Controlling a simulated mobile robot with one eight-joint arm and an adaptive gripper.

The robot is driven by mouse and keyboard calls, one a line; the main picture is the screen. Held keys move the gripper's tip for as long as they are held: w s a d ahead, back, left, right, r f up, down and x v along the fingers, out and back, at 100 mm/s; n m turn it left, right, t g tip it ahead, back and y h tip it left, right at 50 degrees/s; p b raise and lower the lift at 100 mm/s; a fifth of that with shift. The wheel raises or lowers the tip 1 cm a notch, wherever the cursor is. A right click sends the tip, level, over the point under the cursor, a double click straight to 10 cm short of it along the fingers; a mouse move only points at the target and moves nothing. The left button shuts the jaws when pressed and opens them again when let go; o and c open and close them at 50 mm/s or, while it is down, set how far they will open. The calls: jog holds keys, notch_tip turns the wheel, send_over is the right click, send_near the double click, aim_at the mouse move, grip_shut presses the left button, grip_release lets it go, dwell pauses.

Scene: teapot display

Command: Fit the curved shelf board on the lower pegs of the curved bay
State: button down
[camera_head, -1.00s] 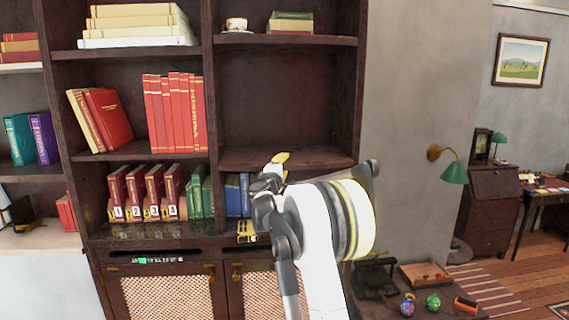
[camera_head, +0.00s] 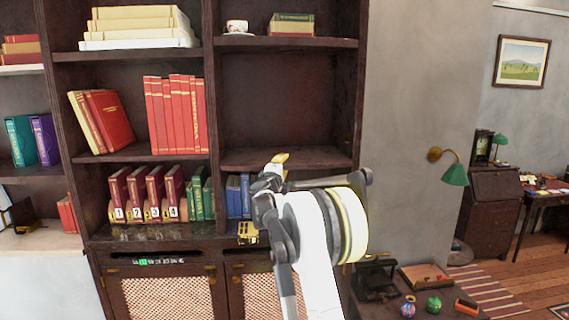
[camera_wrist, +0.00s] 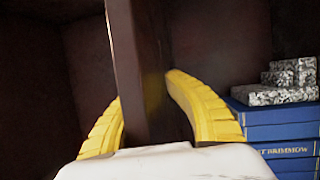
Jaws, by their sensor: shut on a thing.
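My gripper (camera_head: 277,161) is at the front of the right-hand bay of the dark bookcase. In the wrist view its two yellow fingers (camera_wrist: 143,95) are shut on a dark brown board (camera_wrist: 135,50), one on each face. The board runs away from the fingers into the bay. In the head view the dark shelf board (camera_head: 318,158) lies about level across the bay (camera_head: 285,95), with my gripper at its front edge. The pegs are hidden, so I cannot tell whether the board rests on them.
Blue books (camera_head: 238,196) stand below the board at the left; they show close on the right of the wrist view (camera_wrist: 285,133) with speckled blocks (camera_wrist: 290,82). A cup (camera_head: 236,27) and stacked books (camera_head: 291,25) sit on the shelf above. The space between is empty.

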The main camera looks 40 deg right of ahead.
jog(key=shift+w+d, duration=0.4)
jog(key=shift+w, duration=0.2)
jog(key=c, duration=1.4)
grip_release()
jog(key=shift+s+a, duration=0.1)
jog(key=shift+a, duration=0.1)
jog(key=v, duration=1.1)
jog(key=shift+s+a, duration=0.25)
